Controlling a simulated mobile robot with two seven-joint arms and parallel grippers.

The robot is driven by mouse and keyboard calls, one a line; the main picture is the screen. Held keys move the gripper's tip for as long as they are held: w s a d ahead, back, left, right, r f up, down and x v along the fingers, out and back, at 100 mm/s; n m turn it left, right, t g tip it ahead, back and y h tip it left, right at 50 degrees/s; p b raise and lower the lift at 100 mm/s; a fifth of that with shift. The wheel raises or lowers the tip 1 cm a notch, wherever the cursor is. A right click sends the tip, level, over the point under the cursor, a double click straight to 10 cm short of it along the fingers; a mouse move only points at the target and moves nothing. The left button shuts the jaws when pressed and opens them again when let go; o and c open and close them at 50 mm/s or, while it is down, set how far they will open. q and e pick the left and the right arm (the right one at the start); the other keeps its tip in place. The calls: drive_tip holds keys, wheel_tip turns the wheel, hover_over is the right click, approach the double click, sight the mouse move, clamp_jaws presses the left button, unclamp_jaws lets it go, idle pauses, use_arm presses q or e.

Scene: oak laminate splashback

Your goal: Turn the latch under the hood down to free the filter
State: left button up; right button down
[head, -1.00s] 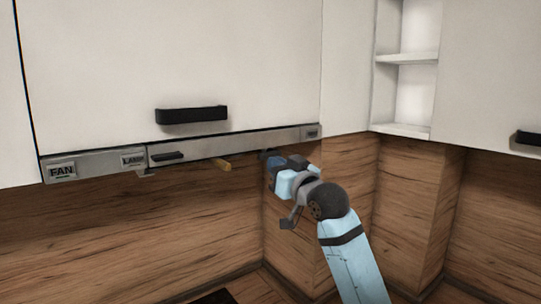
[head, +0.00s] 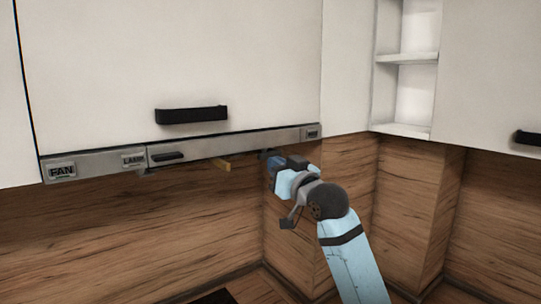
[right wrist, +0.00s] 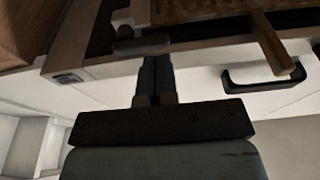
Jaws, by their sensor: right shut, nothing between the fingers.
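The range hood (head: 250,143) is a long grey strip under a white cabinet. A brass-coloured bar (head: 223,165) sticks out below its lower edge; it also shows in the right wrist view (right wrist: 272,43) beside the mesh filter (right wrist: 200,10). A grey block (right wrist: 141,45) lies across the tips of my right gripper (right wrist: 156,60); I cannot tell whether they touch. Which of the two is the latch is unclear. My right gripper is shut and empty under the hood's right part, right of the brass bar. In the head view its fingertips are small and dark. My left gripper is out of view.
FAN (head: 62,171) and lamp (head: 132,160) labels are at the left. The oak splashback (head: 170,220) is behind, with free room below the hood.

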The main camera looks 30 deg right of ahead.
drive_tip(key=shift+f+x, duration=0.1)
drive_tip(key=shift+x, duration=0.5)
drive_tip(key=shift+f+x, duration=0.15)
drive_tip(key=shift+x, duration=0.5)
drive_tip(key=shift+w+d+f, duration=0.1)
drive_tip(key=shift+w+f, duration=0.1)
drive_tip(key=shift+f, duration=0.55)
idle(0.8)
drive_tip(key=shift+d+f, duration=0.3)
drive_tip(key=shift+f, duration=0.25)
idle(0.5)
drive_tip(key=shift+w+d+f, duration=0.1)
drive_tip(key=shift+d+f, duration=0.2)
drive_tip(key=shift+d, duration=0.2)
drive_tip(key=shift+w+d+f, duration=0.1)
drive_tip(key=shift+d+f, duration=0.25)
drive_tip(key=shift+d, duration=0.2)
idle(1.2)
drive_tip(key=shift+d+f, duration=0.15)
drive_tip(key=shift+d, duration=0.05)
drive_tip(key=shift+w, duration=0.35)
idle(0.4)
drive_tip(key=shift+s, duration=0.1)
